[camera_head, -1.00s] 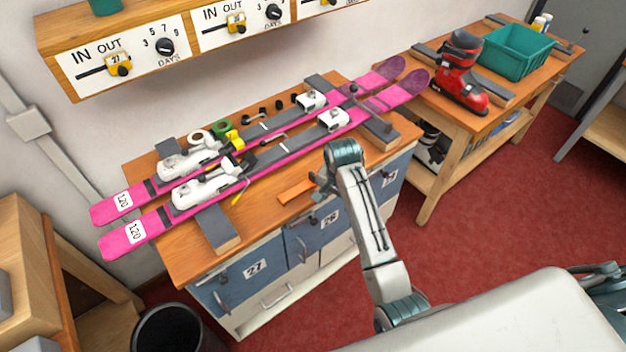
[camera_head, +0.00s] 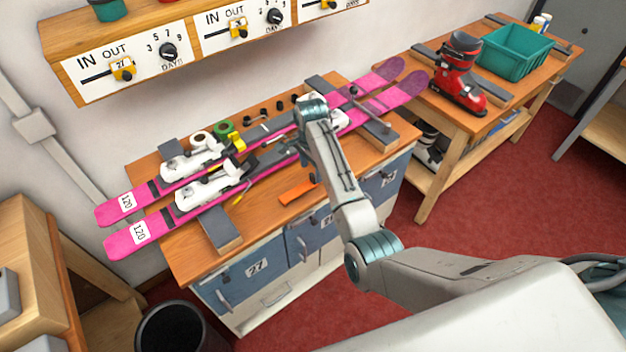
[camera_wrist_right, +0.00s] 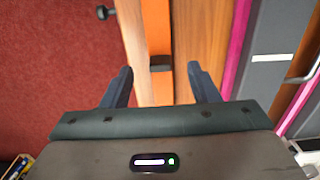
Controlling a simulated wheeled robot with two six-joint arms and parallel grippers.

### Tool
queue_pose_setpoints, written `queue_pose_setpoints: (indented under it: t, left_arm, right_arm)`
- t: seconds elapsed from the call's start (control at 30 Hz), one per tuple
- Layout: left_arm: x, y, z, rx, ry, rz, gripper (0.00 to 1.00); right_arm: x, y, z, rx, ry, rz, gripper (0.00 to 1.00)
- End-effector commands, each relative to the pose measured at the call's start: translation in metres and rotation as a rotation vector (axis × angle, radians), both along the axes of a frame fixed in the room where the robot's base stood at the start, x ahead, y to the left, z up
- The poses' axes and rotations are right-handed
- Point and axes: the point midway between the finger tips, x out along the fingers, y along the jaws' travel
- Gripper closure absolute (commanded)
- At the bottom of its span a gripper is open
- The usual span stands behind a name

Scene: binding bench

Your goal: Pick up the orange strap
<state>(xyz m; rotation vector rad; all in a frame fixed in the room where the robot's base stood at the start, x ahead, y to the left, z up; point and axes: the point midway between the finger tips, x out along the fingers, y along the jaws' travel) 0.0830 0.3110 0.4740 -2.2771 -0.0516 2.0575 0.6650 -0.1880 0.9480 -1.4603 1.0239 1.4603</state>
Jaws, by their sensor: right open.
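The orange strap (camera_head: 296,192) lies flat near the front edge of the wooden bench, in front of the pink skis. In the right wrist view the orange strap (camera_wrist_right: 157,30) runs up the picture with a dark band across it, ahead of the space between my fingers. My right gripper (camera_wrist_right: 162,82) is open and empty, with one dark finger on each side of the strap's line. In the head view its fingers are largely hidden by my right arm, above the bench beside the strap. My left gripper is not in view.
Two pink skis (camera_head: 140,233) with white bindings lie across the bench (camera_head: 190,262) behind the strap. Tape rolls and small parts lie at the back. A black bin (camera_head: 172,328) stands at front left. A red boot (camera_head: 458,75) and green crate (camera_head: 514,52) are on the right bench.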

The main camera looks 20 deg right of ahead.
Motion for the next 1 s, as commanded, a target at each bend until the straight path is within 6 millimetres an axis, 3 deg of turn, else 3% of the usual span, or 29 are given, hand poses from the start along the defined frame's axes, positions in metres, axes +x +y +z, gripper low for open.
queue_pose_setpoints:
  t: [0.13, 0.3, 0.6, 0.87, 1.0]
  left_arm:
    - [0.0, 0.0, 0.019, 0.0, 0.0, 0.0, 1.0]
    - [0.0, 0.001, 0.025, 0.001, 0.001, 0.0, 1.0]
    - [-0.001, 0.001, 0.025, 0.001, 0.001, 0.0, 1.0]
    - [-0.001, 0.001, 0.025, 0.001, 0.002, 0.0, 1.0]
    - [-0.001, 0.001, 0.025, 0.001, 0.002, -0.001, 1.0]
  right_arm:
    - [0.0, -0.002, -0.016, -0.001, 0.005, 0.0, 0.45]
    - [0.0, -0.002, -0.04, 0.0, 0.004, 0.0, 0.45]
    - [0.0, -0.002, -0.047, 0.0, 0.001, 0.0, 0.45]
    - [0.0, -0.002, -0.047, 0.0, 0.001, 0.001, 0.95]
    - [0.0, -0.002, -0.046, 0.0, 0.0, 0.001, 0.95]
